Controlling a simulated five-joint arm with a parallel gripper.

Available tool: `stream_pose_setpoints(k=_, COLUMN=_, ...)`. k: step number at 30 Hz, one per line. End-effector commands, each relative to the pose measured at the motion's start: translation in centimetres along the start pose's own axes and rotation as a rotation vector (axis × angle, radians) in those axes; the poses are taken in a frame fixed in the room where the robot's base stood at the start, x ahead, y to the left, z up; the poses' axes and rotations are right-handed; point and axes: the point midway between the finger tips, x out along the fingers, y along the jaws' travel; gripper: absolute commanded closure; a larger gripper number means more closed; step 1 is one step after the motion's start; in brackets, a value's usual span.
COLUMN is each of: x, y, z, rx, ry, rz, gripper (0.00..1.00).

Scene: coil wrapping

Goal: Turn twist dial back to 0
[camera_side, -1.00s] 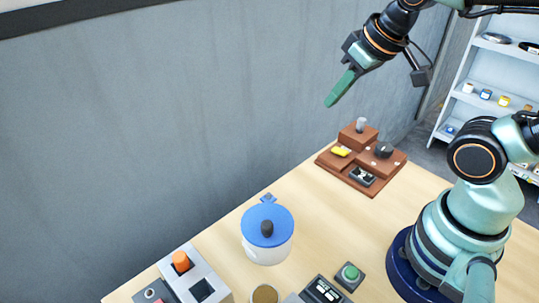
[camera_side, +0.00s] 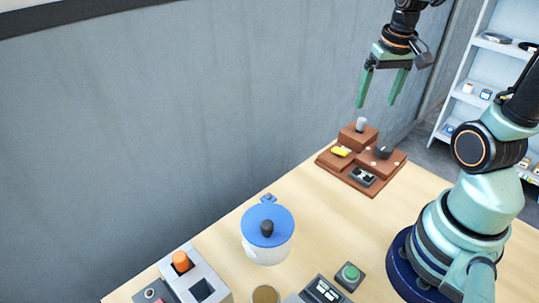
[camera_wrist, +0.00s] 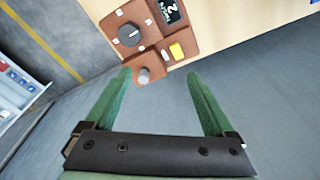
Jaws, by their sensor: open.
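The black twist dial (camera_side: 383,151) sits on a brown wooden control board (camera_side: 372,189) at the table's far end. In the wrist view the dial (camera_wrist: 129,35) shows a pale pointer line, with small marks around it. A dark display (camera_wrist: 170,12) on the board shows a figure that looks like 2. My gripper (camera_side: 376,104) is open and empty, fingers pointing down, above the board and apart from it. In the wrist view my gripper's fingertips (camera_wrist: 158,73) are spread, with the dial beyond and left of the gap.
A grey knob (camera_side: 361,124) and a yellow block (camera_side: 341,151) share the board. A white pot with a blue lid (camera_side: 266,222), a green button (camera_side: 350,273) and an orange-knobbed box (camera_side: 181,261) stand nearer. The wall is close behind the board.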

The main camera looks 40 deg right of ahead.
Motion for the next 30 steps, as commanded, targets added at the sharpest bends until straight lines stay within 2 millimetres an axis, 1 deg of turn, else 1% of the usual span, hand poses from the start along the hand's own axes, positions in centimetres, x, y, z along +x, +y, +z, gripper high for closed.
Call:
stream_pose_setpoints(k=1, x=0.9, y=2.0, z=-0.1, rx=0.067, ry=-0.044, rz=0.009, gripper=0.11)
stream_pose_setpoints(k=3, x=1.8, y=3.9, z=-0.2, rx=0.132, ry=-0.084, rz=0.016, gripper=0.11)
stream_pose_setpoints(k=6, x=2.6, y=5.8, z=-0.1, rx=0.194, ry=-0.121, rz=0.020, gripper=0.11)
stream_pose_setpoints(k=9, x=3.0, y=6.7, z=0.0, rx=0.223, ry=-0.139, rz=0.022, gripper=0.11)
stream_pose_setpoints(k=14, x=4.2, y=6.8, z=0.3, rx=0.228, ry=-0.146, rz=0.022, gripper=0.11)
stream_pose_setpoints(k=17, x=5.7, y=6.8, z=0.5, rx=0.227, ry=-0.147, rz=0.021, gripper=0.11)
stream_pose_setpoints(k=24, x=10.4, y=6.8, z=1.3, rx=0.226, ry=-0.149, rz=0.021, gripper=0.11)
stream_pose_setpoints(k=30, x=13.3, y=6.8, z=1.6, rx=0.225, ry=-0.145, rz=0.021, gripper=0.11)
